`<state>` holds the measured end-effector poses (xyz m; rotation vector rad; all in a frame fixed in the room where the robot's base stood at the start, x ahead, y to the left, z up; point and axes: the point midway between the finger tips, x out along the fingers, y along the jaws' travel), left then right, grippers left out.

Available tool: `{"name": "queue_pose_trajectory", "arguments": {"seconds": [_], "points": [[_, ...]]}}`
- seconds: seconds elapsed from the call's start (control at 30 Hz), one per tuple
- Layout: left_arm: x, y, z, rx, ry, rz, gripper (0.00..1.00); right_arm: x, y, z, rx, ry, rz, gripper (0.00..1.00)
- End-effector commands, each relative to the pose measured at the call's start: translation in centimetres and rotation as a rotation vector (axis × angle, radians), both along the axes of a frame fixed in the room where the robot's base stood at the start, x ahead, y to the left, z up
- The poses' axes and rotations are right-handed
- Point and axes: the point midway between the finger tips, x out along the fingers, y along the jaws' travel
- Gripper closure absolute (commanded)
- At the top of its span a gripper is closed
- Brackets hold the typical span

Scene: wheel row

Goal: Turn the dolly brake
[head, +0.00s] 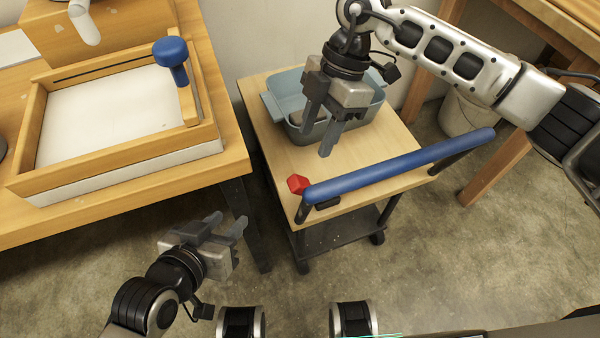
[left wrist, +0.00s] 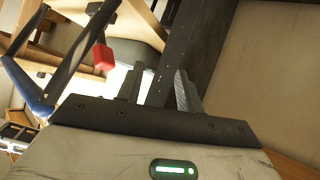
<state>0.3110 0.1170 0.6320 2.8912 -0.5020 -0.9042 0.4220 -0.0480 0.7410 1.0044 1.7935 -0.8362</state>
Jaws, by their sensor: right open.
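The dolly (head: 400,178) is a small wooden-topped cart with a blue push bar (head: 400,165) along its near side. A red knob (head: 298,184), which looks like the brake, sits at the bar's left end. The knob also shows in the left wrist view (left wrist: 103,57), left of the fingers. My left gripper (head: 229,219) is open and empty, low in front of the wooden table and left of the dolly, apart from the knob. My right gripper (head: 317,144) is open, pointing down over the dolly top, in front of the bin and partly hiding it.
A grey-blue bin (head: 272,104) stands on the dolly. A wooden table (head: 235,165) at left holds a wood-framed tray (head: 110,155) with a blue-knobbed tool (head: 170,50). A pale bucket (head: 458,115) stands behind right. Floor in front of the dolly is clear.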

Motion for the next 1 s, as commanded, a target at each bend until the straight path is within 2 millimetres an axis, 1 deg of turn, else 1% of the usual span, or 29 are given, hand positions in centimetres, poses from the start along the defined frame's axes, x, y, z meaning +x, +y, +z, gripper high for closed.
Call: {"name": "queue_pose_trajectory", "arguments": {"seconds": [0.03,0.2,0.3,0.43,0.6,0.93,0.97,1.0], "points": [[0.0,-0.1,-0.5,0.000,0.006,-0.003,0.64,-0.4,0.4,-1.3,0.001,0.002,0.001,0.55],[0.1,-0.3,-1.5,-0.002,0.022,-0.011,0.64,-1.5,1.5,-4.8,0.003,0.004,0.002,0.55],[0.2,-0.4,-2.1,-0.002,0.031,-0.016,0.64,-2.0,2.1,-6.5,0.003,0.003,0.002,0.55],[0.2,-0.6,-2.8,-0.001,0.047,-0.021,0.64,-2.5,2.6,-8.2,0.003,0.002,0.002,0.55],[0.1,-0.7,-3.3,-0.004,0.058,-0.024,0.64,-2.8,3.0,-9.4,0.004,-0.001,0.001,0.55],[0.3,-0.9,-3.1,-0.007,0.055,-0.029,0.64,-2.9,3.1,-9.6,0.004,-0.001,0.001,0.55],[0.3,-0.9,-3.1,-0.006,0.054,-0.029,0.64,-2.9,3.1,-9.6,0.004,-0.001,0.001,0.64],[0.3,-0.9,-3.1,-0.006,0.054,-0.029,0.64,-2.9,3.1,-9.6,0.004,-0.001,0.001,0.75]]}}
